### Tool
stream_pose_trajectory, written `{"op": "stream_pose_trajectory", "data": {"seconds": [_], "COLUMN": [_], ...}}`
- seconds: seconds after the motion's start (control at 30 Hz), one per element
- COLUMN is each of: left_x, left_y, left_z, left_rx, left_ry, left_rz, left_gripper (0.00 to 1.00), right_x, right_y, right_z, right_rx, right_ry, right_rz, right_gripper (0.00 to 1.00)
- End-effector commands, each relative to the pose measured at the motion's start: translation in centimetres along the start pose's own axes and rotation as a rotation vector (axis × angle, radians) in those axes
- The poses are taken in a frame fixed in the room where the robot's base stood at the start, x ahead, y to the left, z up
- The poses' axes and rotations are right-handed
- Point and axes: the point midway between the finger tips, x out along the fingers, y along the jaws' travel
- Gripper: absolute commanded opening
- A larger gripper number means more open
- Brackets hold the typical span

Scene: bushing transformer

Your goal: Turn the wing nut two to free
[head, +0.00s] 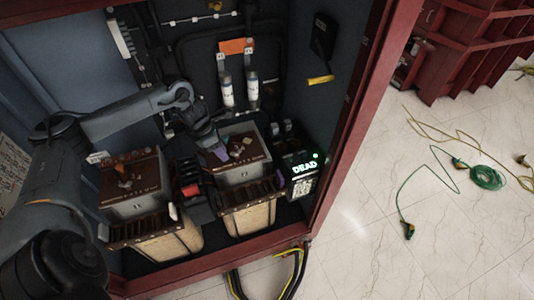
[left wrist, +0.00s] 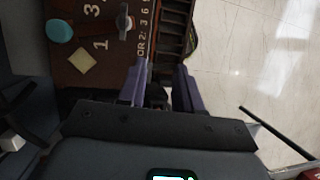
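A grey wing nut (left wrist: 124,20) stands on the brown numbered top plate (left wrist: 85,72) in the left wrist view, near a "3". My left gripper (left wrist: 159,95) has its two purple fingers spread apart, with no wing nut between them. The wing nut lies beyond the fingertips, up and to the left in that view. In the head view my left gripper (head: 214,156) is at the left edge of the right transformer's brown top (head: 240,160). Which small part there is the wing nut is too small to tell. My right gripper is not in view.
A second transformer (head: 135,185) stands to the left in the red-framed cabinet (head: 345,120). A box lit "DEAD" (head: 304,168) is at the right. White cylinders (head: 227,90) rise behind. A teal knob (left wrist: 59,30) is on the plate. Green cable (head: 487,178) lies on the floor.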

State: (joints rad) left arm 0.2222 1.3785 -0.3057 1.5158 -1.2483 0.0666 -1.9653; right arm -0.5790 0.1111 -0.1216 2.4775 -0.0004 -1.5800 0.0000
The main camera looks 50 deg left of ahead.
Motion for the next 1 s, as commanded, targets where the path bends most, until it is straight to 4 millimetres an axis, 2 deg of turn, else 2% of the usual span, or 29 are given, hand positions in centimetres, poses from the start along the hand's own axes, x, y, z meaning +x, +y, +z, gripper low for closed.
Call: {"op": "stream_pose_trajectory", "data": {"seconds": [0.03,0.1,0.2,0.37,0.57,0.8,1.0], "left_x": [-0.4,-1.8,-3.2,-3.2,-1.1,2.9,5.5], "left_y": [1.9,3.3,4.3,4.6,4.8,5.4,5.8], "left_z": [0.1,0.8,1.6,2.4,2.7,3.0,3.2], "left_rx": [0.004,0.012,0.019,0.023,0.022,0.022,0.023], "left_ry": [-0.015,-0.035,-0.059,-0.082,-0.085,-0.086,-0.085], "left_rz": [0.049,0.093,0.13,0.14,0.137,0.138,0.138], "left_gripper": [0.34,0.34,0.34,0.34,0.34,0.34,0.34], "right_x": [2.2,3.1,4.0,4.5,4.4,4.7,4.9], "right_y": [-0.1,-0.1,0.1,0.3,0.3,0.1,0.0], "right_z": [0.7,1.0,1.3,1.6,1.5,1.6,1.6], "right_rx": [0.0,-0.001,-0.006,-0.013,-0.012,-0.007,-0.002], "right_ry": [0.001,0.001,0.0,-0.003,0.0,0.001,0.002], "right_rz": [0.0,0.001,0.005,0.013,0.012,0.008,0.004], "right_gripper": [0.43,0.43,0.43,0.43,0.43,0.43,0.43]}}
